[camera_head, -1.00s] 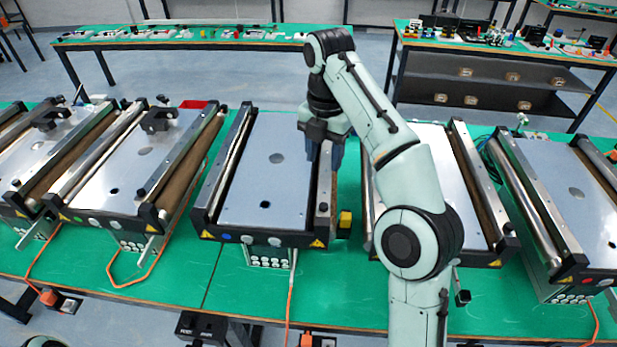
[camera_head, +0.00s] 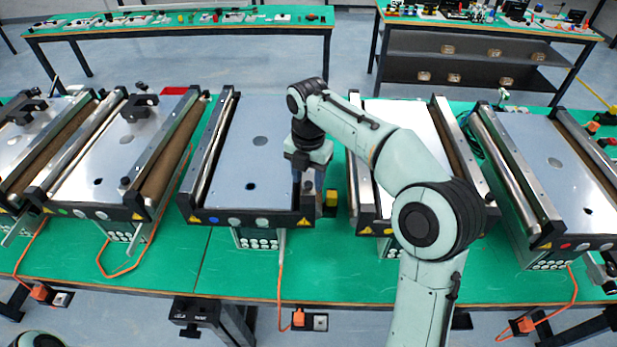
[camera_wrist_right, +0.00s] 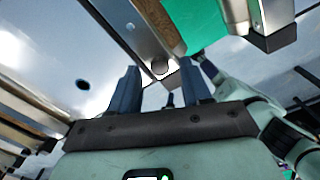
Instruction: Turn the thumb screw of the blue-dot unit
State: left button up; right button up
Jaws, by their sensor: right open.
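The blue-dot unit (camera_head: 250,155) is the mini conveyor left of my right arm, with a blue dot (camera_head: 214,220) on its dark front plate. My right gripper (camera_head: 307,183) points down over the front end of this unit's right rail. In the right wrist view the gripper (camera_wrist_right: 159,70) is open, its two dark fingers apart. A small round knob, apparently the thumb screw (camera_wrist_right: 160,67), shows between the fingertips at the rail's end. I cannot tell whether the fingers touch it. In the head view the gripper hides the screw. My left gripper is not in view.
A yellow block (camera_head: 331,199) is close to the right of the gripper. A green-dot unit (camera_head: 115,150) stands to the left, a yellow-dot unit (camera_head: 412,130) behind my arm, and a red-dot unit (camera_head: 560,165) far right.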

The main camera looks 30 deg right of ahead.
jog(key=shift+f, duration=0.45)
jog(key=shift+c, duration=0.3)
grip_shut()
jog(key=shift+m, duration=0.4)
